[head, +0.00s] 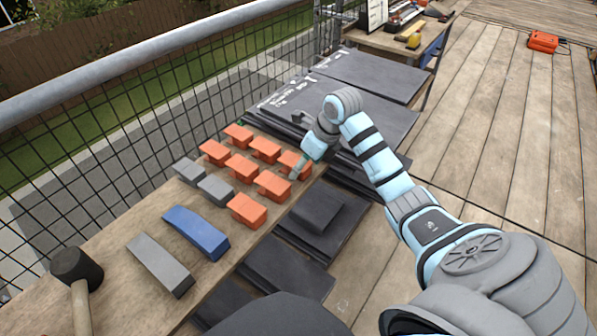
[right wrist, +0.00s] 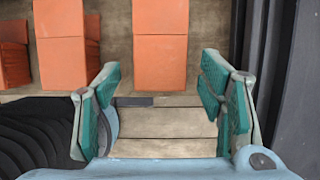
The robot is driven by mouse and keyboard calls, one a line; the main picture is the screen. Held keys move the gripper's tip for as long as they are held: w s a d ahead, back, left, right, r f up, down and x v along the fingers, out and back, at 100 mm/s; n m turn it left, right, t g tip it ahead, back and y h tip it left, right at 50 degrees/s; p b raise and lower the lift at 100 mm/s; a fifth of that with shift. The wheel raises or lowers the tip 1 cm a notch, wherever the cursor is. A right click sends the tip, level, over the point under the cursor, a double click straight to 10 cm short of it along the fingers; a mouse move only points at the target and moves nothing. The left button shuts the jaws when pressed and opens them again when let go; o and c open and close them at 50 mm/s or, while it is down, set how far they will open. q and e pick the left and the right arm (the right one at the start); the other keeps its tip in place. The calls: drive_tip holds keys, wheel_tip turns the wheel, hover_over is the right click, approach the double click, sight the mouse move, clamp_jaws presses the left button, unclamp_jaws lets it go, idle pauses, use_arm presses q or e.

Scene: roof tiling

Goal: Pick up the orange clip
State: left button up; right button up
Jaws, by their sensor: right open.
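Several orange clips lie in rows on the wooden bench; the one at the right end (head: 288,158) is partly covered by my right gripper (head: 299,168). In the right wrist view an orange clip (right wrist: 160,58) lies straight ahead, lined up with the gap between the teal fingers of my right gripper (right wrist: 161,82). The fingers are spread wide and nothing is held between them. More orange clips (right wrist: 65,62) show to the left of it. Whether the fingertips touch the clip cannot be told. My left gripper is not in view.
Two small grey clips (head: 215,190), a blue block (head: 196,232), a grey block (head: 160,263) and a mallet (head: 77,270) share the bench. Dark tiles (head: 368,72) are stacked behind and beside it. A mesh railing (head: 120,165) runs along the left.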

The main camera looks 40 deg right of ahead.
drive_tip(key=shift+w+f, duration=0.1)
drive_tip(key=shift+f, duration=0.05)
drive_tip(key=c, duration=1.2)
wheel_tip(320, 180, up, 20)
drive_tip(key=p, duration=1)
